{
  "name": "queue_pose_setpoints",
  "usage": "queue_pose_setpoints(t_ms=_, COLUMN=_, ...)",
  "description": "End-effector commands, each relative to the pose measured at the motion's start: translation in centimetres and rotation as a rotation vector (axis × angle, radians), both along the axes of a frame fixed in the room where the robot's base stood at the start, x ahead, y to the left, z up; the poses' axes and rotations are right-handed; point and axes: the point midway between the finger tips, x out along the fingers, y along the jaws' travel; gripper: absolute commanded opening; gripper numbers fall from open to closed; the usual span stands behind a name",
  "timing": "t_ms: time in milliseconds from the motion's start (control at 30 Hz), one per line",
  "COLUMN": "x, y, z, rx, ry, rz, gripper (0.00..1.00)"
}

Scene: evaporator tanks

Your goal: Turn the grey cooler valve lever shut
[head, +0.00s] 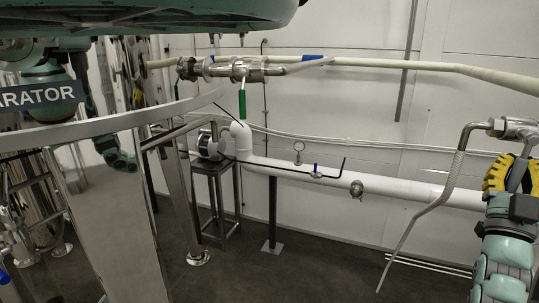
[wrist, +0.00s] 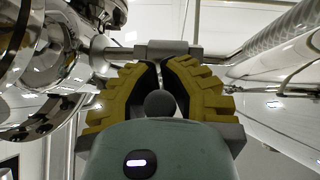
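My gripper (head: 507,168), with yellow ribbed fingers, is raised at the right edge of the head view, just below a shiny metal valve fitting (head: 512,127) on a pipe. In the wrist view my gripper (wrist: 161,66) has its fingertips close together, with a narrow gap between them. A grey bar-like piece (wrist: 167,47) lies across just beyond the tips; it looks like the valve lever or part of its fitting. I cannot tell whether the tips touch or hold it. The fingers hide part of it.
Large shiny metal vessels (wrist: 45,75) are close on the left in the wrist view. A thin bent pipe (head: 432,203) hangs left of my arm. The floor (head: 310,275) at centre is clear.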

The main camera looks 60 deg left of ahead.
Motion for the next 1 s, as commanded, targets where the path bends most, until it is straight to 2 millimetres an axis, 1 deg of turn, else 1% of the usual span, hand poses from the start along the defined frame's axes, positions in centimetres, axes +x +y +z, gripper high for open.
queue_pose_setpoints(t_ms=33, x=-0.2, y=-0.3, z=0.6, rx=0.011, ry=-0.018, rz=-0.002, gripper=0.08)
queue_pose_setpoints(t_ms=67, x=-0.2, y=-0.3, z=0.6, rx=0.010, ry=-0.017, rz=-0.003, gripper=0.11)
queue_pose_setpoints(t_ms=433, x=0.0, y=-0.1, z=0.2, rx=0.001, ry=-0.005, rz=-0.002, gripper=0.49)
queue_pose_setpoints(t_ms=767, x=-0.2, y=-0.1, z=-0.3, rx=-0.002, ry=0.000, rz=-0.001, gripper=0.49)
queue_pose_setpoints(t_ms=867, x=-0.8, y=-0.4, z=-1.1, rx=-0.003, ry=0.004, rz=-0.002, gripper=0.49)
queue_pose_setpoints(t_ms=1000, x=-2.4, y=-1.2, z=-2.9, rx=-0.003, ry=0.006, rz=-0.004, gripper=0.49)
